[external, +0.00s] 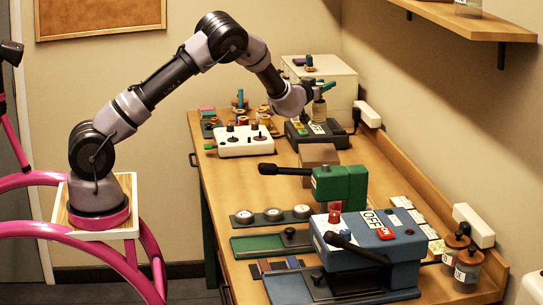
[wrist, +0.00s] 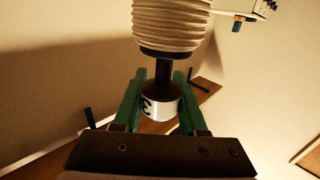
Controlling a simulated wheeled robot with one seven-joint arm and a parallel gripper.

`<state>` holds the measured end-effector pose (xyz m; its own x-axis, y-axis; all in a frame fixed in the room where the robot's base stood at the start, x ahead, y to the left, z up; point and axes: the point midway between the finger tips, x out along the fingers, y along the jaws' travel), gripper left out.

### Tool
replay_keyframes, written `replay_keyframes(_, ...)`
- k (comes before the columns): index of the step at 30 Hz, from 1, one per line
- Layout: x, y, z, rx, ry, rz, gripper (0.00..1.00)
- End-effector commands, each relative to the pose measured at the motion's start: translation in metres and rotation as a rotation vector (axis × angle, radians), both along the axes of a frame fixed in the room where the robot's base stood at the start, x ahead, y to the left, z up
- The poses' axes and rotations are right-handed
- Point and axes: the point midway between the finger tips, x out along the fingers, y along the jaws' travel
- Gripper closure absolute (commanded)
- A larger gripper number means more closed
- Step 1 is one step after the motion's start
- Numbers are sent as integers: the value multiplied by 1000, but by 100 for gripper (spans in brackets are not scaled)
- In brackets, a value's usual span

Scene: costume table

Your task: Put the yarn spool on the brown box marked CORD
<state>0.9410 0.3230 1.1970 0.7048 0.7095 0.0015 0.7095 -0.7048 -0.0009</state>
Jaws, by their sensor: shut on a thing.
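My gripper (external: 326,88) is at the far end of the table, its green fingers shut on the yarn spool. In the wrist view the fingers (wrist: 158,100) close around the spool's narrow end, by a white band with a dark mark. The spool (wrist: 170,22) has cream ribbed winding and a black stem. In the external view its pale body (external: 319,110) hangs below the fingers, just over or in front of a dark device; I cannot tell if they touch. A plain brown box (external: 319,154) stands nearer, partly hidden behind a green machine; no CORD lettering is readable.
The dark device (external: 318,137) and a white knobbed panel (external: 245,141) sit near the brown box. The green machine (external: 340,186) with a black lever and a blue machine (external: 375,243) stand nearer. A white box (external: 338,85) is behind my gripper. A shelf (external: 450,18) juts out above right.

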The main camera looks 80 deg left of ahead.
Motion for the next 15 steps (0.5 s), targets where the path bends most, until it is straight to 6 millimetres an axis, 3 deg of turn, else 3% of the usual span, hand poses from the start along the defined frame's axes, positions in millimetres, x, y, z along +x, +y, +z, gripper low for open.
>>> replay_keyframes(7,2,-1,-44,0,3,-3,100)
replay_keyframes(15,2,-1,-69,-1,4,-3,100)
